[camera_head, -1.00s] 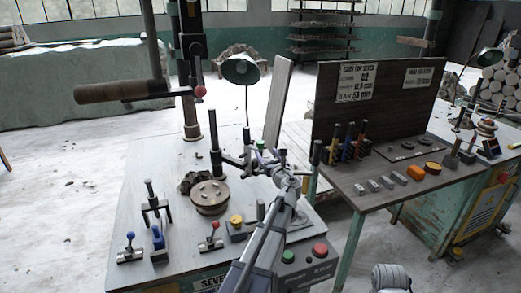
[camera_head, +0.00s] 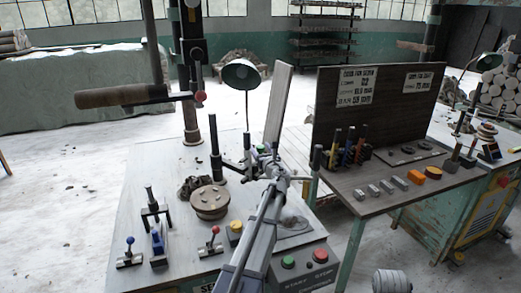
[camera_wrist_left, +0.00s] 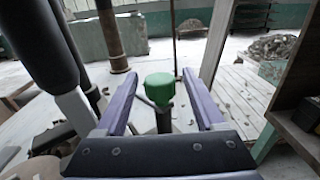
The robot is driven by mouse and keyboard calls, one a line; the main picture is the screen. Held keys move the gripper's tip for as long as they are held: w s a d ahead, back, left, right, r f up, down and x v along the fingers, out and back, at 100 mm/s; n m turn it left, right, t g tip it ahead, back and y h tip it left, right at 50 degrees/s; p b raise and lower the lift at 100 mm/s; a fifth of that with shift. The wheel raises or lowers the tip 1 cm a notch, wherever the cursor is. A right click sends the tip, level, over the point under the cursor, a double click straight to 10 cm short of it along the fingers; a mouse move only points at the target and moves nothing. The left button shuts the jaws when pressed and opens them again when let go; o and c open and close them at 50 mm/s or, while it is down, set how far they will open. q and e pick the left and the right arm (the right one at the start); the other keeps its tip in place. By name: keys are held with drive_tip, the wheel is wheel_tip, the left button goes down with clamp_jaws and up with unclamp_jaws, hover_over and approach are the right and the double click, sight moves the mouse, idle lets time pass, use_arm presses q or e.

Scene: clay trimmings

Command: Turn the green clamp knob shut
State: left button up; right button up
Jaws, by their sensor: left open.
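The green clamp knob (camera_wrist_left: 160,88) stands upright on a dark stem in the left wrist view. It shows between the two purple fingers of my left gripper (camera_wrist_left: 159,76), with a gap on each side. The gripper is open, and I see no contact. In the head view my left gripper (camera_head: 265,158) is over the back right of the grey workbench (camera_head: 150,180). There the knob (camera_head: 261,148) is a small green spot, partly hidden by the gripper. My right gripper is not in view.
A grey upright board (camera_head: 279,105) and a green lamp (camera_head: 241,73) are behind. Green and red buttons (camera_head: 320,255) sit at the front. A side table (camera_head: 400,195) is right.

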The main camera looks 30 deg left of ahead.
use_arm(q)
clamp_jaws()
idle(0.5)
